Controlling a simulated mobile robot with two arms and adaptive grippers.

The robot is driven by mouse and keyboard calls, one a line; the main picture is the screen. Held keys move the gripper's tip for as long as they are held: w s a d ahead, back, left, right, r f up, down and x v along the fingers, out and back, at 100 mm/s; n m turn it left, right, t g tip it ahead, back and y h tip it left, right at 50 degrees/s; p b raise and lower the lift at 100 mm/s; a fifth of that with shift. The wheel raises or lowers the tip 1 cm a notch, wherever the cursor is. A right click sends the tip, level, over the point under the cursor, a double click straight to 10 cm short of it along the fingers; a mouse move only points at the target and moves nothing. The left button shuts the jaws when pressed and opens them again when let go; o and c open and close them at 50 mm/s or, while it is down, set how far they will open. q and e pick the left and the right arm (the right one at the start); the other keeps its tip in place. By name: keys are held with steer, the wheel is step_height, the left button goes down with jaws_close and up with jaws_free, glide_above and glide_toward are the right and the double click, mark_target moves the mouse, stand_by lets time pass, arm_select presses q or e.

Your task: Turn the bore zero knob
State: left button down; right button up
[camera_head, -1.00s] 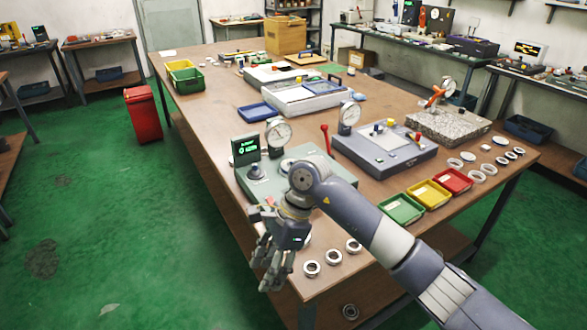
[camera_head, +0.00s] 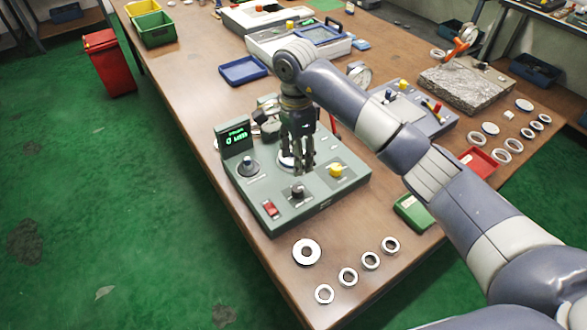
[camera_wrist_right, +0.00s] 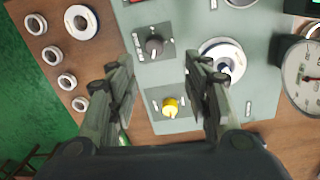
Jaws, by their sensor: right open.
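The grey-green bore gauge bench unit (camera_head: 245,203) stands at the table's near left corner. It carries a black knob (camera_head: 297,190) and a yellow knob (camera_head: 336,169) on dark plates, and another dark knob (camera_head: 249,165) by the display. Their labels are too small to read, so I cannot tell which is bore zero. My right gripper (camera_head: 303,172) hangs over the unit, pointing down, open and empty. In the right wrist view, the black knob (camera_wrist_right: 154,45) and yellow knob (camera_wrist_right: 170,107) lie between the spread fingers, below them. My left gripper is not in view.
A red switch (camera_head: 270,208) and lit display (camera_head: 236,138) are on the same unit. A ring (camera_wrist_right: 222,60) sits beside the right finger in the wrist view. Several loose rings (camera_head: 348,277) lie along the front edge. A dial gauge (camera_wrist_right: 304,72) stands close by.

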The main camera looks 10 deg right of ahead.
mark_target(298, 188)
steer(key=f, duration=0.1)
steer(key=s+f+p, duration=0.1)
steer(key=f, duration=0.1)
steer(key=shift+s+f, duration=0.15)
steer(key=shift+s, duration=0.2)
steer(key=f, duration=0.2)
steer(key=f+p, duration=0.1)
steer(key=f, duration=0.2)
steer(key=shift+w+f, duration=0.3)
steer(key=shift+f, duration=0.1)
steer(key=shift+s+f+p, duration=0.1)
steer(key=shift+f+p, duration=0.25)
steer(key=shift+f, duration=0.25)
steer(key=c, duration=1.1)
